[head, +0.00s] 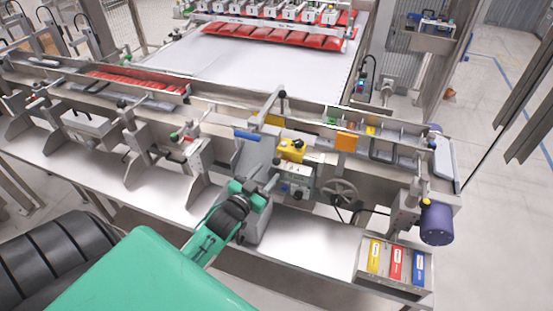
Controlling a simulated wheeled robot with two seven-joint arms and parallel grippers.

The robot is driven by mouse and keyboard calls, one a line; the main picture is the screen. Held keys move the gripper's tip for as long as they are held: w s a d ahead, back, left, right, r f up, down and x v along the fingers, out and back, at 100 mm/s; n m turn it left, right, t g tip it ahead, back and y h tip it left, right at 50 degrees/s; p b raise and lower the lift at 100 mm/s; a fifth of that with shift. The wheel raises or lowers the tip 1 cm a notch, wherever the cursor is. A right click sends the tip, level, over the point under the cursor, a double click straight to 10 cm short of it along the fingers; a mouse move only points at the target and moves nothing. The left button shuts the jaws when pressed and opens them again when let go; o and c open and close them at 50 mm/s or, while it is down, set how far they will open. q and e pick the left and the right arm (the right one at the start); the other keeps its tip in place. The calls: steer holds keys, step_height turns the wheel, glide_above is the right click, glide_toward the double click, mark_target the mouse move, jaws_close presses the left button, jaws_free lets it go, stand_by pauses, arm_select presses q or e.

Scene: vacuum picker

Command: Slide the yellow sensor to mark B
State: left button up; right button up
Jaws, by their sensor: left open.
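The yellow sensor (292,148) is a small yellow block with dark round parts on top, mounted at the middle of the machine's front rail. My left gripper (272,182) reaches in from the lower left and is open, a little below and left of the sensor, in front of a grey metal housing. I see no contact between the gripper and the sensor. Its fingertips are small and partly lost against the machine. The lettering of mark B is too small to make out. My right gripper is not in view.
A handwheel (339,192) and a grey control box (297,180) sit close to the gripper. An orange plate (346,141) is right of the sensor. A purple motor (437,222) and a box of coloured packs (396,265) stand at the right. Metal brackets line the rail at left.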

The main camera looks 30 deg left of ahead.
mark_target(275, 165)
arm_select(q)
steer(key=w+p, duration=0.1)
steer(key=w, duration=0.5)
steer(key=shift+w+a, duration=0.1)
steer(key=shift+w, duration=0.3)
jaws_close()
